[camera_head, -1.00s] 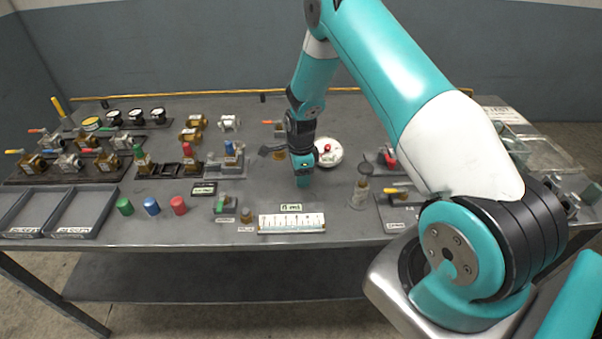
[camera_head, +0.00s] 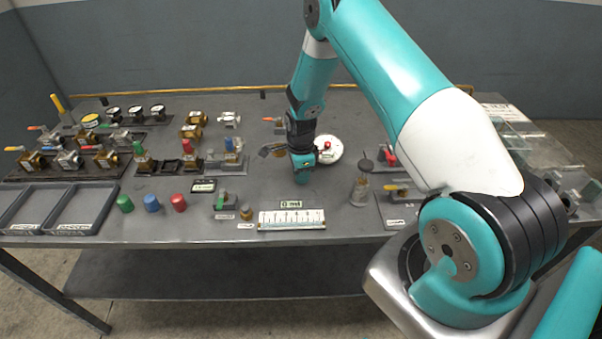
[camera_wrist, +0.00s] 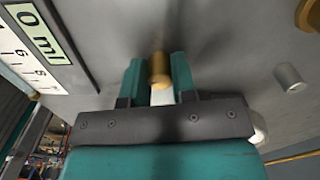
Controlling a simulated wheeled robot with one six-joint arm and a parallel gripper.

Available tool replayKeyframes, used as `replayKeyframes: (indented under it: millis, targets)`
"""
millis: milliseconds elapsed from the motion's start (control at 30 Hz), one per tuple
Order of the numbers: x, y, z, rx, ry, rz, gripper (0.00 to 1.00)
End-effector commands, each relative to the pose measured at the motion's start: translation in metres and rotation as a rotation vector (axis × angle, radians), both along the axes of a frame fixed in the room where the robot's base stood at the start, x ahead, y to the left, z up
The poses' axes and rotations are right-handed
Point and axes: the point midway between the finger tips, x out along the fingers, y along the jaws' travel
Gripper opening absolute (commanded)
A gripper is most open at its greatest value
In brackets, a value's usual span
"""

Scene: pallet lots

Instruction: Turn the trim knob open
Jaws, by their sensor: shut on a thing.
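My gripper (camera_head: 302,177) points down at the middle of the bench, behind the white scale. In the wrist view its two teal fingers (camera_wrist: 159,80) are closed on the sides of a small brass cylinder, which looks like the trim knob (camera_wrist: 159,68). In the head view my gripper hides the knob. The white graduated scale (camera_head: 292,220) lies in front of my gripper, with a "0 ml" label (camera_head: 290,204) behind it. The label also shows at the upper left of the wrist view (camera_wrist: 35,32).
A white round dish (camera_head: 328,151) with a red part stands just behind and right of my gripper. A capped glass bottle (camera_head: 360,190) stands to the right. Green, blue (camera_head: 152,203) and red cylinders stand left. Several valves and two grey trays (camera_head: 97,214) fill the far left.

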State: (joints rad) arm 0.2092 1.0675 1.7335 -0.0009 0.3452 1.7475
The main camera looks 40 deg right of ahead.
Motion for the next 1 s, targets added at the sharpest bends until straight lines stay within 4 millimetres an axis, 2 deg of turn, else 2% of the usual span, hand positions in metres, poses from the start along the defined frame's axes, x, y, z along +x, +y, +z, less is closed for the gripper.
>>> replayKeyframes:
  millis: [267, 1000]
  targets:
    - [0.0001, -0.0003, -0.002, -0.001, -0.002, 0.181, 0.01]
    - [0.0, -0.0002, -0.0015, 0.0, -0.002, 0.882, 0.01]
